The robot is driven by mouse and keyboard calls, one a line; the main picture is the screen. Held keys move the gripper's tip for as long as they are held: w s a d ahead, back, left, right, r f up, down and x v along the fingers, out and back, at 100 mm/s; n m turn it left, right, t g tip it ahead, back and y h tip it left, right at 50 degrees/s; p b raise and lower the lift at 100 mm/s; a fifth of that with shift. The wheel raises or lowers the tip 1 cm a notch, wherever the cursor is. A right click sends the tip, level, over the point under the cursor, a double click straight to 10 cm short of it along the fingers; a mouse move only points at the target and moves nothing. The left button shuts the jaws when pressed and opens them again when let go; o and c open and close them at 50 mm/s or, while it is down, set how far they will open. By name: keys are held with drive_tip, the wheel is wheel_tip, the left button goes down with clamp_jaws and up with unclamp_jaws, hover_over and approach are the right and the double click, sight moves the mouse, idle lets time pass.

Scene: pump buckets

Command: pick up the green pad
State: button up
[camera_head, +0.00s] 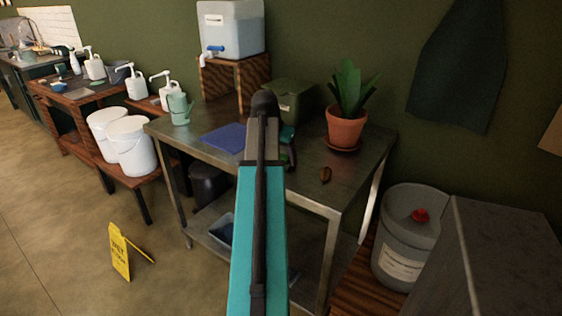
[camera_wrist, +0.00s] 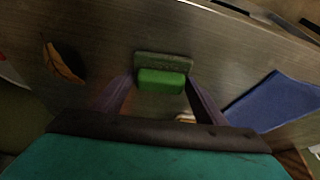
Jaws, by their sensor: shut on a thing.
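The green pad (camera_wrist: 162,78) shows in the wrist view, a small block with a bright green front and a darker, flat green part behind it. My gripper (camera_wrist: 160,88) is shut on it, with one dark finger at each side. The pad is over the metal table (camera_wrist: 110,40); I cannot tell whether it touches the top. In the head view my own teal arm hides most of the gripper and the pad.
A yellow floor sign (camera_head: 121,252) stands at lower left.

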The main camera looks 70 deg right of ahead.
sight(282, 154)
drive_tip(key=shift+r, duration=0.1)
drive_tip(key=shift+d+r, duration=0.1)
drive_tip(key=shift+r, duration=1.5)
drive_tip(key=shift+a+r, duration=0.1)
drive_tip(key=shift+a, duration=0.2)
drive_tip(key=s+a+r+b, duration=0.1)
drive_tip(key=s+a, duration=0.1)
drive_tip(key=a, duration=1.3)
drive_tip(key=shift+s+a+r, duration=0.2)
drive_tip(key=shift+s, duration=0.05)
